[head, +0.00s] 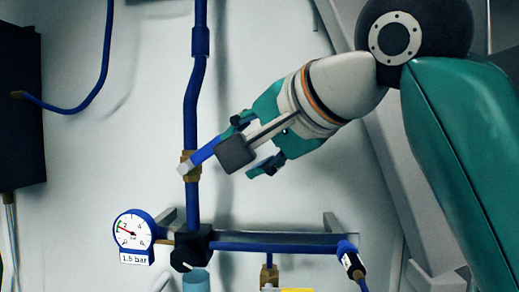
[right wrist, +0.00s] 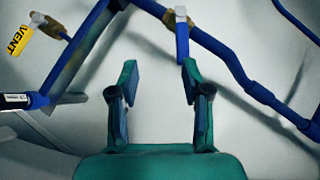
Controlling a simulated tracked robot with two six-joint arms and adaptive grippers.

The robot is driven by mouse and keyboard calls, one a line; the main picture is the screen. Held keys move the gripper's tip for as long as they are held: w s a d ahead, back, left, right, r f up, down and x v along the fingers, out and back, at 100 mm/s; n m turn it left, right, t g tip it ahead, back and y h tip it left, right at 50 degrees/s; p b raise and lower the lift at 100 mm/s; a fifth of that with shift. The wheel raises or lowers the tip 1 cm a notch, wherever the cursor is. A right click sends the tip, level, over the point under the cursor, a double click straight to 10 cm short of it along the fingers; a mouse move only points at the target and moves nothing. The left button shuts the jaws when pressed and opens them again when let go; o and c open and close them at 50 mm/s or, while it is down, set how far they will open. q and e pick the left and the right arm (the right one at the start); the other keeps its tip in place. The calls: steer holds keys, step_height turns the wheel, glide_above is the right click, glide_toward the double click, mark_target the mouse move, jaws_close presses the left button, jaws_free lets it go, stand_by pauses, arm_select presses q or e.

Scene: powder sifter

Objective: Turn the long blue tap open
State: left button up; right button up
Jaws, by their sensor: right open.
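The long blue tap handle (head: 205,153) slants up and right from a brass valve body (head: 192,172) on the upright blue pipe. My right gripper (head: 250,145) comes in from the right and is open, its fingers near the handle's free end. In the right wrist view, the handle (right wrist: 182,42) points down from its pale hub (right wrist: 181,14). Its end lies by the tip of the right-hand finger of the gripper (right wrist: 159,68), toward the gap. I cannot tell whether they touch. The gap is otherwise empty. My left gripper is not in view.
A pressure gauge (head: 133,230) labelled 1.5 bar sits lower left, beside a black knob block (head: 192,246). A horizontal blue pipe (head: 275,247) runs below. A yellow VENT tag (right wrist: 20,39) hangs near another tap. A dark box (head: 20,110) is at left.

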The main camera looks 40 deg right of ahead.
steer(key=shift+s+a, duration=0.25)
steer(key=shift+s, duration=0.85)
